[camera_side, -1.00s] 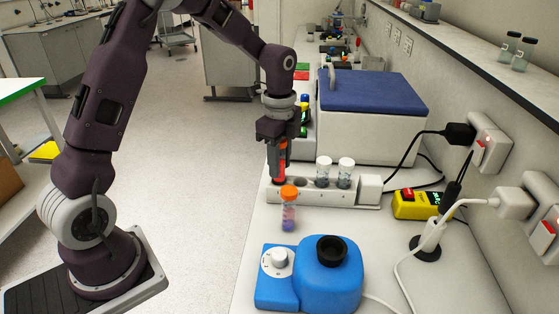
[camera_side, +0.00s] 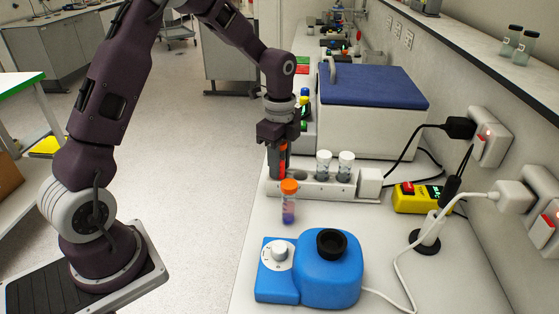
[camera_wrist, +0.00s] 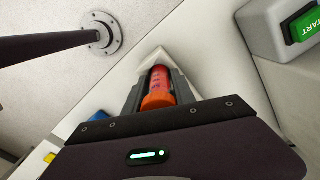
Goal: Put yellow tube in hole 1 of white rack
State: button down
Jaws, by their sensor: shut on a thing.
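My gripper (camera_side: 279,172) is shut on a red tube with an orange cap (camera_wrist: 159,90), upright between its fingers. The tube also shows as a red strip between the fingers in the side view (camera_side: 283,160). It is over the left end of the white rack (camera_side: 315,189); its lower end is hidden, seemingly in the leftmost hole. An empty dark hole (camera_side: 300,175) lies just right of it. Two white-capped tubes (camera_side: 324,165) (camera_side: 345,166) stand farther right in the rack. I see no clearly yellow tube.
An orange-capped tube with purple contents (camera_side: 289,204) stands in front of the rack. A blue device (camera_side: 315,272) is nearer, a yellow meter (camera_side: 418,197) with cables is at right, and a white box with a blue lid (camera_side: 372,118) is behind.

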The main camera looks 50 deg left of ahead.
jog(key=shift+f, duration=0.3)
dwell(0.5)
jog(key=shift+r, duration=1.6)
jog(key=shift+f, duration=1.6)
jog(key=shift+r, duration=0.1)
jog(key=shift+r, duration=1.5)
jog(key=c, duration=0.9)
grip_release()
jog(key=shift+c, duration=0.2)
